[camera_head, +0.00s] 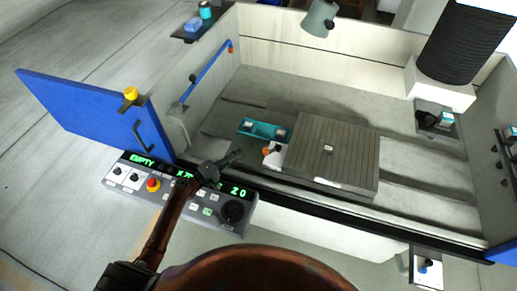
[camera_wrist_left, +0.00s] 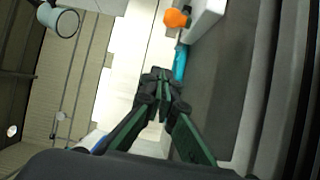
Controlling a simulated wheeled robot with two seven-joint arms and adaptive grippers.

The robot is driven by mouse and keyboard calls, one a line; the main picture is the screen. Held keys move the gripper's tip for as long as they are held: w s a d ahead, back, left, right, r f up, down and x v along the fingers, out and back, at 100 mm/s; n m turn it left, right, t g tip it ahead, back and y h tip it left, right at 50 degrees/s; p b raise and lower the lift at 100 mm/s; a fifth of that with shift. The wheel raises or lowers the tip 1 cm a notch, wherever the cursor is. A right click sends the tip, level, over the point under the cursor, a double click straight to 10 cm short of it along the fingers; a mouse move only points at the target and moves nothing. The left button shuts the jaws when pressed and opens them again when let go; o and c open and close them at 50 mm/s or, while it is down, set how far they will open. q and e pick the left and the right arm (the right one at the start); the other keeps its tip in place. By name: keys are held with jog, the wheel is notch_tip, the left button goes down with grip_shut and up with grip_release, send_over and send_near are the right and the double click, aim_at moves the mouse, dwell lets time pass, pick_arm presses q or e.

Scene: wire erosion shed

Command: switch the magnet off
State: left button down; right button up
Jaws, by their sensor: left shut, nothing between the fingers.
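The magnet is a grey block with a grooved top (camera_head: 345,148) in the middle of the machine tank. An orange knob (camera_head: 266,151) sits at its left end on a pale fitting; I cannot tell its switch position. The orange knob also shows at the top of the left wrist view (camera_wrist_left: 176,18), beside a pale block. My left gripper (camera_head: 238,154) is shut and empty. It reaches over the tank's front edge, left of the orange knob and apart from it. In the left wrist view its dark fingers (camera_wrist_left: 158,76) are together, below the knob. My right gripper is not in view.
A teal tray (camera_head: 262,130) lies just behind the knob. The control panel (camera_head: 118,181), with a red button (camera_head: 153,185), is under my left arm. A blue door (camera_head: 85,108) stands open at left. A black bellows column (camera_head: 466,42) stands at back right.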

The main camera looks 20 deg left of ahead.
aim_at(272, 149)
pick_arm(q)
jog(key=p+x, duration=0.1)
jog(key=x, duration=0.8)
jog(key=shift+w+r, duration=0.1)
jog(key=shift+w, duration=0.1)
jog(key=s+d+p, duration=0.2)
jog(key=shift+s+d, duration=0.15)
jog(key=shift+d, duration=0.15)
jog(key=shift+s+d, duration=0.1)
jog(key=shift+d, duration=0.1)
jog(key=shift+d, duration=0.1)
